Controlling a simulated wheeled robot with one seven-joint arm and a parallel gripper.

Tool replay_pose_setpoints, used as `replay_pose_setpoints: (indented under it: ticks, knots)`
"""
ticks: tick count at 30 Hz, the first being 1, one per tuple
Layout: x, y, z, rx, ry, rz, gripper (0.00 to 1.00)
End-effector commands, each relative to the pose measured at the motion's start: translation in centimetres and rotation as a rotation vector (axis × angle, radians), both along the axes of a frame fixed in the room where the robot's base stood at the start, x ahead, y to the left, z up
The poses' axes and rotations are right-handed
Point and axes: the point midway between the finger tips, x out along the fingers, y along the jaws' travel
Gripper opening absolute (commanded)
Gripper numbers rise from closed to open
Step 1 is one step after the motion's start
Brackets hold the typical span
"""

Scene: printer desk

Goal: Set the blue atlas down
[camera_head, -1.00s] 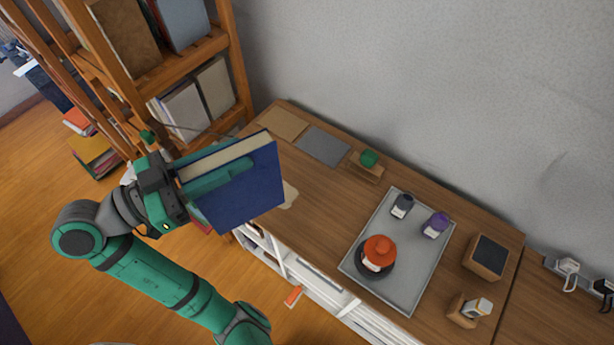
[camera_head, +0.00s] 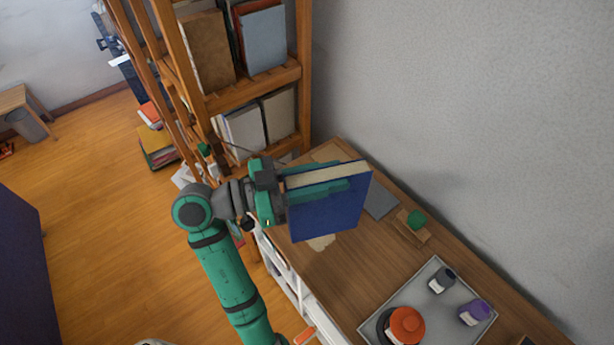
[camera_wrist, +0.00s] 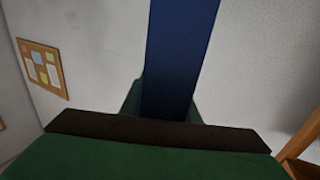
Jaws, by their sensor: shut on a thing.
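The blue atlas (camera_head: 336,212) is a thick blue book with cream pages showing along its top edge. My gripper (camera_head: 316,188) is shut on it, with a green finger across its near cover. The atlas is roughly upright and appears held above the far left part of the wooden desk (camera_head: 385,255). I cannot tell how far its lower edge is from the desk top. In the wrist view the dark blue spine of the atlas (camera_wrist: 180,60) stands between my green fingers.
A wooden shelf (camera_head: 240,95) with books stands behind and left of the desk. On the desk are a grey flat sheet (camera_head: 380,203), a green knob on a wooden block (camera_head: 416,222), and a grey tray (camera_head: 432,275) with bottles and an orange-topped jar (camera_head: 407,324). A corkboard (camera_wrist: 42,68) hangs on a wall.

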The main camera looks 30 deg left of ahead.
Motion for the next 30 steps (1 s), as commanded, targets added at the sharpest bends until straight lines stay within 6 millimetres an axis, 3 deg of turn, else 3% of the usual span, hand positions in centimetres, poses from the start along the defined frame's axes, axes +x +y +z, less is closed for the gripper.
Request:
replay_pose_setpoints:
  ticks: [12, 19, 30]
  knots:
    - [3.7, -2.5, -4.7, -0.001, -0.003, -0.001, 0.0]
    - [4.4, -3.2, -5.6, 0.0, -0.004, -0.005, 0.0]
    - [4.8, -3.3, -9.1, -0.001, -0.004, -0.002, 0.0]
